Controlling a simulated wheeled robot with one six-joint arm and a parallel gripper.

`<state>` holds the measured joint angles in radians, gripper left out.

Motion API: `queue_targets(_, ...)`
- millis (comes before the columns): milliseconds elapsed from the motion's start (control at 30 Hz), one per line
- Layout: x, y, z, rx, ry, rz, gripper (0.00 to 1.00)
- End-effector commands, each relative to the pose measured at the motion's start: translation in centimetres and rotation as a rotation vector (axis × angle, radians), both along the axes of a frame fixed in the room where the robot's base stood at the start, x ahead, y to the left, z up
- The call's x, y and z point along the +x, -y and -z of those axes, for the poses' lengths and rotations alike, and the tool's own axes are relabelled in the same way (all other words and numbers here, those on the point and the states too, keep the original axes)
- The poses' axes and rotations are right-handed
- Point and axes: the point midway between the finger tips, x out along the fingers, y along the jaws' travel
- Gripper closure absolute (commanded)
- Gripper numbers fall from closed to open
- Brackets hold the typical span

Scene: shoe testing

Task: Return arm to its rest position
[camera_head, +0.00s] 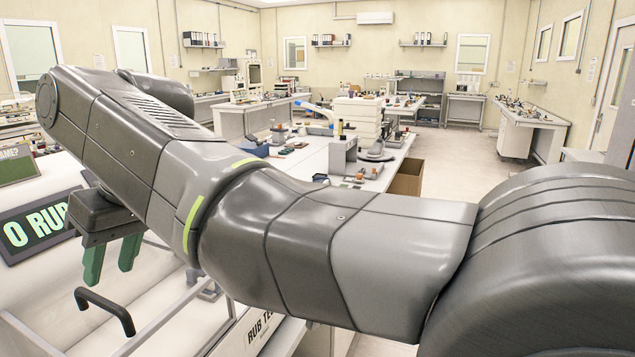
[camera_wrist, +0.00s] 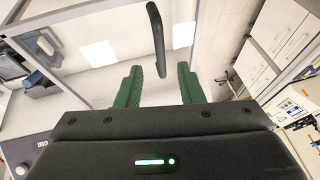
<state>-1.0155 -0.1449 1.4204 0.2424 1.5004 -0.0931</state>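My gripper (camera_head: 111,257) hangs at the left of the head view, below the end of my grey arm, which stretches across the picture from the right. Its two green fingers are apart with nothing between them. In the wrist view the fingers (camera_wrist: 160,87) also stand apart and empty. A black bar handle (camera_head: 105,303) is just below the gripper in the head view. The handle also shows in the wrist view (camera_wrist: 155,40), beyond the fingertips, and appears apart from them.
A clear-sided enclosure with a pale rail frame (camera_head: 165,313) and a "RUB TE..." label (camera_head: 263,327) is below my arm. A dark "O RUB" screen (camera_head: 38,228) stands at the left. White benches with equipment (camera_head: 300,160) and a cardboard box (camera_head: 407,177) are behind. Open floor (camera_head: 452,160) lies farther back.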

Motion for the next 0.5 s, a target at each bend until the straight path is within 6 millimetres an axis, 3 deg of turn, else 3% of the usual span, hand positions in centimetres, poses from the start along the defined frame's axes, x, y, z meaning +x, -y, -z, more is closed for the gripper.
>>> queue_targets(200,-0.1,-1.5,3.3,-0.002,-0.002,-0.002,0.66)
queue_targets(500,0.0,-2.1,4.7,0.0,0.001,0.001,0.66)
